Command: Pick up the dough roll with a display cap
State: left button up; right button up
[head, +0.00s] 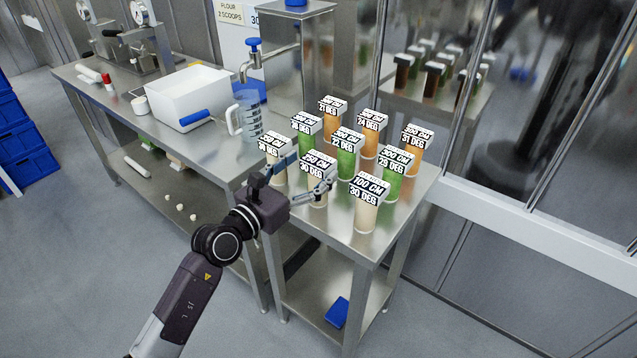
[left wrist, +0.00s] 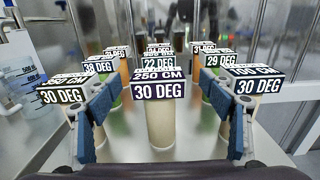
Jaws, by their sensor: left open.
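Several upright dough rolls with boxy display caps stand in rows on the steel side table (head: 300,285); some are cream, some green, some orange. The cream roll capped 250 CM 30 DEG (head: 318,197) stands nearest my left gripper (head: 312,174). In the left wrist view this roll (left wrist: 160,124) is centred between the open blue-padded fingers, with gaps on both sides. The cream roll capped 100 CM 30 DEG (head: 366,217) is to its right, and another cream roll (head: 276,175) is to its left. A green roll capped 22 DEG (head: 346,162) stands behind. My right gripper is not in view.
A longer steel counter (head: 180,145) adjoins at left, with a white bin (head: 190,82), a clear measuring jug (head: 250,125) and a blue-handled tap (head: 252,50). Neighbouring rolls stand close around the fingers. A glass wall with metal frame (head: 455,110) bounds the table's far right.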

pick_arm(q)
jog(key=x, duration=0.3)
jog(key=shift+w+d+f, duration=0.1)
jog(key=shift+w, duration=0.35)
jog(key=shift+c, duration=0.4)
jog(key=c, duration=1.8)
